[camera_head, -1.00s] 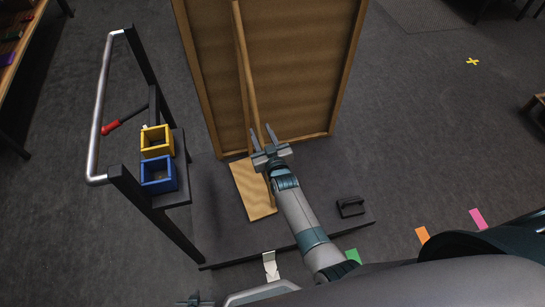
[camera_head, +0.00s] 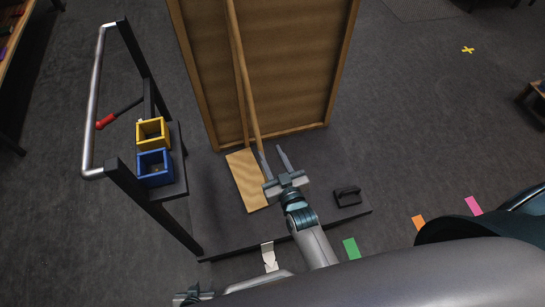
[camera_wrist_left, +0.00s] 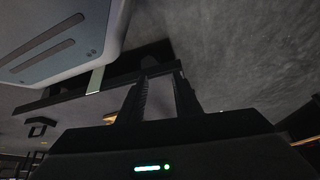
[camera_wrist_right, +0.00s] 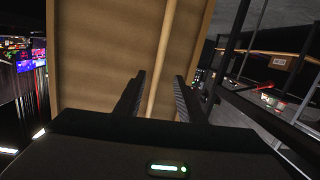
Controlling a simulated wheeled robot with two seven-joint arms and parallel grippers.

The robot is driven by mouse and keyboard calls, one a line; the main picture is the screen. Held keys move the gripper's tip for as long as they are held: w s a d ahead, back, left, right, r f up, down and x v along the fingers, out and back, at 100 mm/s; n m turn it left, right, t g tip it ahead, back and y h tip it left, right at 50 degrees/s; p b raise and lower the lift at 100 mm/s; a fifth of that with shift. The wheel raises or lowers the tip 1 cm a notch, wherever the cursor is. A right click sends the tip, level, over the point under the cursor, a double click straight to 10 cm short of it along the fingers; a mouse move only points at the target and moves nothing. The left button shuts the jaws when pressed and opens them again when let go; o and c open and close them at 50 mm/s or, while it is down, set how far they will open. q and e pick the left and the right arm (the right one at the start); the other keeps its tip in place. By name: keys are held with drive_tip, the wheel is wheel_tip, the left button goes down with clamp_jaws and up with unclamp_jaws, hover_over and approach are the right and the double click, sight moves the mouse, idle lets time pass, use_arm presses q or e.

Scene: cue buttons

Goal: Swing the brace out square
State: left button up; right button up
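A tall brown panel with a wooden frame (camera_head: 344,62) stands upright on a dark flat cart. A thin wooden brace (camera_head: 243,65) runs along the panel's face, close beside a second strip. The brace also shows in the right wrist view (camera_wrist_right: 162,62), upright between my fingers in the picture, with the fingers not touching it. My right gripper (camera_head: 272,152) is open and empty, just in front of the brace's lower end. My left gripper (camera_head: 190,297) is low at the bottom edge; the left wrist view shows its fingers (camera_wrist_left: 162,72) apart with nothing between them.
A wooden plate (camera_head: 246,182) lies on the cart deck (camera_head: 222,232). Yellow (camera_head: 152,132) and blue (camera_head: 155,167) open boxes sit on a shelf by the cart's metal handle (camera_head: 92,100). A black block-like handle (camera_head: 347,196) is at the deck's right.

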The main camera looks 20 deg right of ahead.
drive_tip(key=shift+s, duration=0.25)
drive_tip(key=shift+c, duration=0.6)
